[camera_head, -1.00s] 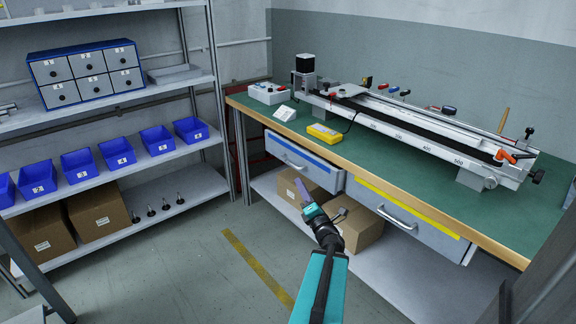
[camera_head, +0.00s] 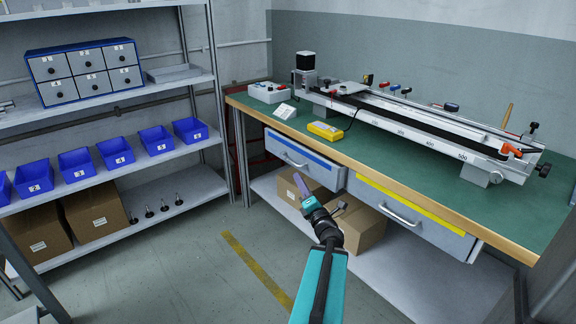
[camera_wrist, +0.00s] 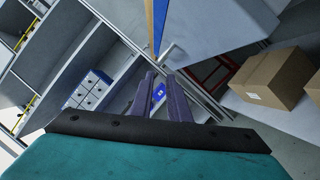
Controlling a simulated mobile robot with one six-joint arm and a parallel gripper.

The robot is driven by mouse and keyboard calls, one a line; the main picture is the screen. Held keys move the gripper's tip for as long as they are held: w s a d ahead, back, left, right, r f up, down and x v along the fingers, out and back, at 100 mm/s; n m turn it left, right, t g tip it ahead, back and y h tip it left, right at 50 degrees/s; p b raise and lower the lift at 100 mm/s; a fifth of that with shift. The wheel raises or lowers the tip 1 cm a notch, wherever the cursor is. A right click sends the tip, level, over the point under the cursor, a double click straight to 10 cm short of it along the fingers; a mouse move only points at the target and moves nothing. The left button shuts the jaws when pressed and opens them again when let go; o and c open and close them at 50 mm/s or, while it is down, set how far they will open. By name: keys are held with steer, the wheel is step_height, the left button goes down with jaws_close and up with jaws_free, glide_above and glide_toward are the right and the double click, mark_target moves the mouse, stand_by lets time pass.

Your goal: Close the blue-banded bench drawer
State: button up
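The blue-banded drawer (camera_head: 303,161) is at the left under the bench top. Its grey front has a blue strip along the top and a bar handle (camera_head: 295,161). How far it stands out is hard to judge. In the wrist view its blue band (camera_wrist: 159,27) and pale handle (camera_wrist: 170,51) show beyond the fingers. My gripper (camera_head: 301,187) is below and in front of this drawer in the head view, apparently clear of it. In the wrist view my gripper (camera_wrist: 161,88) has its two purple fingers apart, with nothing between them.
A yellow-banded drawer (camera_head: 432,229) is to the right under the same bench (camera_head: 400,165). Cardboard boxes (camera_head: 365,228) sit on the lower shelf behind my gripper. A shelving unit with blue bins (camera_head: 117,153) stands left. The floor (camera_head: 205,265) between them is clear.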

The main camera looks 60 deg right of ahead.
mark_target(288, 160)
steer(key=shift+w+d+b, duration=0.35)
steer(key=shift+w+b, duration=0.15)
steer(key=shift+b, duration=1.15)
steer(key=shift+r+b+x, duration=0.15)
steer(key=shift+b+x, duration=0.25)
steer(key=shift+x, duration=2.4)
steer(key=shift+r+b+x, duration=0.1)
steer(key=shift+b+x, duration=0.25)
steer(key=shift+x, duration=2.4)
jaws_close()
